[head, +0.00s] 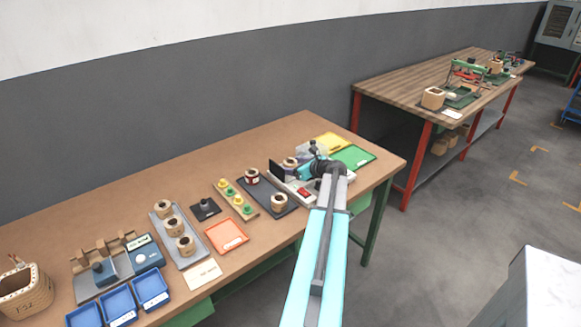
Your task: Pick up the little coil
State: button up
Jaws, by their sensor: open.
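Several small tan coils with dark openings stand on the near workbench (130,185). One coil (290,162) is at the winding station, just left of my gripper (302,168). Another coil (279,201) and a coil with a dark red band (252,176) stand on a dark tray (268,195). Three more coils (174,226) stand in a row on a grey tray (200,257). Which one is the little coil I cannot tell. My gripper is open at the end of my teal arm; its fingers are small and partly hidden by the wrist.
Yellow (331,142) and green (354,156) trays lie right of the station. A second workbench (400,82) stands behind. Floor is open to the right.

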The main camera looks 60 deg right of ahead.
jog(key=shift+c, duration=0.3)
jog(key=c, duration=1.2)
jog(key=shift+c, duration=0.2)
jog(key=shift+r, duration=0.1)
notch_tip(320, 180, up, 10)
jog(key=b, duration=0.1)
